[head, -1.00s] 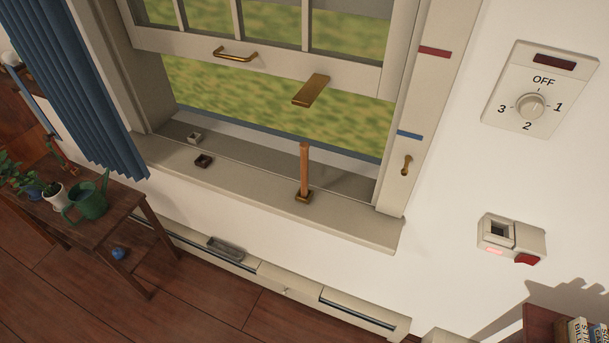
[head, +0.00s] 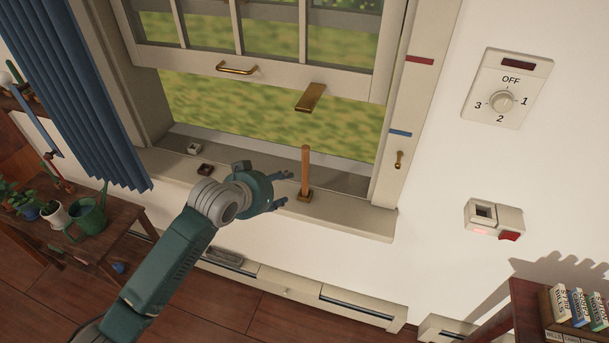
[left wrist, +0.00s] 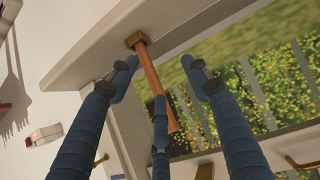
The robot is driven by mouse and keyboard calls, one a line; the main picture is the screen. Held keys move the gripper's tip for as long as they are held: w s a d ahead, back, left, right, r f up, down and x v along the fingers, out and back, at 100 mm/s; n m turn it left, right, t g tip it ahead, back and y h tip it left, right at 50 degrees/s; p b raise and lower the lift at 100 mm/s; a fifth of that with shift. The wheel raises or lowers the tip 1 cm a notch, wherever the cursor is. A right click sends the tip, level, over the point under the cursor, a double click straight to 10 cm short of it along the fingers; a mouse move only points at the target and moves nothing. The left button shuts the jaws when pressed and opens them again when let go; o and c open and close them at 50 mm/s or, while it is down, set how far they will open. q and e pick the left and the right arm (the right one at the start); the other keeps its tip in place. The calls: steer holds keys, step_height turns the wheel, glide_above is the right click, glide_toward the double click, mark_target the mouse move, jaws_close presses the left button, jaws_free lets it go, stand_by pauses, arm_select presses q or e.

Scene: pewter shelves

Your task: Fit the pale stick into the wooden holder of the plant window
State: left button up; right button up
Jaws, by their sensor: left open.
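An orange-brown wooden stick (head: 306,168) stands upright in a small brass-brown socket (head: 304,196) on the window sill. No clearly pale stick shows. A dark brown square holder (head: 205,169) and a whitish one (head: 194,148) sit on the sill's left part; both look empty. My left gripper (head: 284,189) is open just left of the stick, fingers pointing at it. In the left wrist view the stick (left wrist: 152,75) runs between the spread blue fingers (left wrist: 160,75); I cannot tell whether any finger touches it. My right gripper is out of view.
The raised sash has a brass handle (head: 236,69), and a brass block (head: 310,97) hangs over the stick. A blue curtain (head: 90,100) hangs left. A plant table (head: 60,232) stands lower left. A dial (head: 503,101) and a red-buttoned box (head: 494,218) are on the right wall.

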arm_select(q)
steer(key=m, duration=0.1)
glide_toward(306, 162)
steer(key=shift+h, duration=0.4)
steer(key=x, duration=0.4)
steer(key=p+x, duration=0.1)
steer(key=shift+w+a+f, duration=0.1)
steer(key=shift+w+f, duration=0.15)
steer(key=shift+w, duration=0.2)
steer(key=shift+w+d+f+p, duration=0.25)
steer(key=shift+w+f+p, duration=0.05)
steer(key=shift+p, duration=0.15)
steer(key=p+x, duration=0.1)
steer(key=x, duration=0.2)
steer(key=shift+f, duration=0.1)
steer(key=shift+w+d+f, duration=0.2)
steer(key=shift+w+f, duration=0.15)
steer(key=shift+w, duration=0.05)
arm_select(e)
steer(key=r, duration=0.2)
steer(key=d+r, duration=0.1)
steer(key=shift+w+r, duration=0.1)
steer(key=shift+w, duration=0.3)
arm_select(q)
steer(key=shift+c, duration=0.5)
jaws_close()
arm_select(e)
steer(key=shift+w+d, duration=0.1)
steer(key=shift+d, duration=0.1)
